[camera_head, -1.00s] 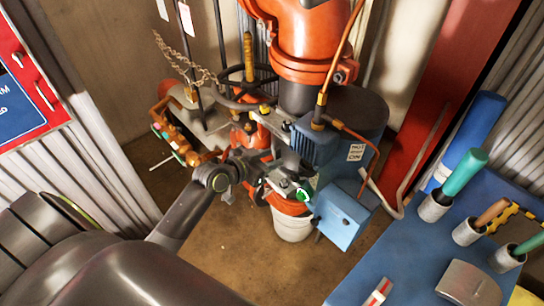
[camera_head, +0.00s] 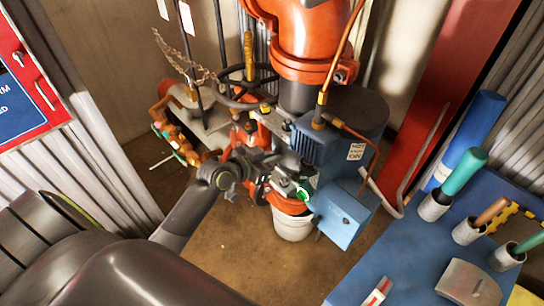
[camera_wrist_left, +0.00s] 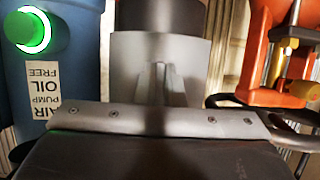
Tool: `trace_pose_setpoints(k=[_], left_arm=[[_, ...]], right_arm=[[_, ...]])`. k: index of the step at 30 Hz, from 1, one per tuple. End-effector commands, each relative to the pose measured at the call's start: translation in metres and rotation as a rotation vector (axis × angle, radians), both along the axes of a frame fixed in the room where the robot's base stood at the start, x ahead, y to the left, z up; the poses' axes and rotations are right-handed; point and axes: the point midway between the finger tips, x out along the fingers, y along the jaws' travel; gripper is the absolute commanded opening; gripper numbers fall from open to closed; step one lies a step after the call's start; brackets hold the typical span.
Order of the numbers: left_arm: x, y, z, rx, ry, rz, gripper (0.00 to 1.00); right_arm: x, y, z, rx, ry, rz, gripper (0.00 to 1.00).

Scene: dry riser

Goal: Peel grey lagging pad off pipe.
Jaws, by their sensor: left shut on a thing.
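The grey lagging pad (camera_wrist_left: 190,58) fills the middle of the left wrist view, just below the dark pipe (camera_wrist_left: 158,14). I cannot tell whether it still touches the pipe. My left gripper (camera_wrist_left: 158,92) is shut on the pad at a narrow raised part in its middle. In the head view my left gripper (camera_head: 277,164) is among the machinery, beside the blue pump; its fingertips and the pad are too small and partly covered to make out clearly. My right gripper is not in view.
A blue pump (camera_head: 318,145) and blue box (camera_head: 342,218) stand right of the gripper. A white bucket (camera_head: 293,226) is below. Orange pipework (camera_head: 305,40) rises above, and brass valves (camera_head: 178,138) lie left. A blue bench (camera_head: 400,260) with tool holders is at right. The front floor is clear.

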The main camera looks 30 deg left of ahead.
Motion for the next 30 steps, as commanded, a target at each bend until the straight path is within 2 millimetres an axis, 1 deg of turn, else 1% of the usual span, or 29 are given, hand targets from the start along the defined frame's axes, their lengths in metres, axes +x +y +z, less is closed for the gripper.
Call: trace_pose_setpoints(k=[5,20,23,30], left_arm=[[-0.001,0.0,0.001,-0.001,-0.002,0.0,0.0],[-0.013,0.005,-0.001,0.0,0.001,0.0,0.0],[-0.018,0.007,0.0,0.001,0.002,0.0,0.0],[-0.036,0.013,0.0,0.001,0.0,0.001,0.0]], right_arm=[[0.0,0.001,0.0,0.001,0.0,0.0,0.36],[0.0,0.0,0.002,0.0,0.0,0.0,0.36],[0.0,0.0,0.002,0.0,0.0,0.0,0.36],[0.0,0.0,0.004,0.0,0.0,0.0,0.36]])
